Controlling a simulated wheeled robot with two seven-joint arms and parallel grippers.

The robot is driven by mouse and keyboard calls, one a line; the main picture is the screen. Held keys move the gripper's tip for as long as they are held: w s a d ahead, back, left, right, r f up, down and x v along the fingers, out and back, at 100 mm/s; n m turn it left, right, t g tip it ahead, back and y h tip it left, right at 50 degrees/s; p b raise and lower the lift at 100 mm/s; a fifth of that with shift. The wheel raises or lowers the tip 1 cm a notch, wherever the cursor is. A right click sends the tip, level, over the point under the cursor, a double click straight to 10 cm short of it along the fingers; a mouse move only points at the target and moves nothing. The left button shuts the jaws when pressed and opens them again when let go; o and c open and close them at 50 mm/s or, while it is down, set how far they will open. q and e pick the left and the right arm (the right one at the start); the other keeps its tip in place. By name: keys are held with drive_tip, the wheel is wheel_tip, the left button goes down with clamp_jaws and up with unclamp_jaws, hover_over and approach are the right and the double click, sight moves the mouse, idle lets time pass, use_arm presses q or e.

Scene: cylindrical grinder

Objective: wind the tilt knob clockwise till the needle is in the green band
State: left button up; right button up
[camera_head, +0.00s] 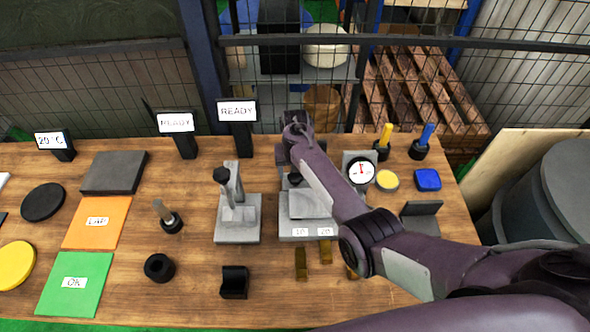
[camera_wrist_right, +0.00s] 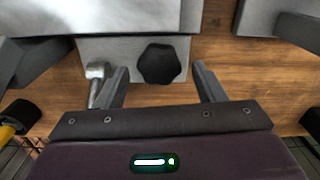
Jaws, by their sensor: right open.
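The tilt knob (camera_wrist_right: 160,64) is black and lobed, on a light grey metal block in the right wrist view. My right gripper (camera_wrist_right: 162,84) is open, with one finger on each side of the knob and a gap to it; whether the fingertips reach knob height is not clear. In the head view my right arm covers most of the knob's surroundings on the grey machine (camera_head: 298,228). The round gauge (camera_head: 361,172) has a white face and a red needle pointing roughly up; its green band is too small to make out. My left gripper is not in view.
A small metal post (camera_wrist_right: 97,72) stands left of the knob. Another grey stand (camera_head: 237,230) is left of the machine. Yellow-handled (camera_head: 385,136) and blue-handled (camera_head: 427,136) tools stand at the right. Brass pieces (camera_head: 302,264) lie in front. A wire fence runs behind the table.

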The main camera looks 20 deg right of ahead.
sight(295, 174)
wheel_tip(295, 174, up, 7)
drive_tip(key=p, duration=0.5)
drive_tip(key=shift+p, duration=0.3)
drive_tip(key=shift+r, duration=0.2)
drive_tip(key=shift+f, duration=0.1)
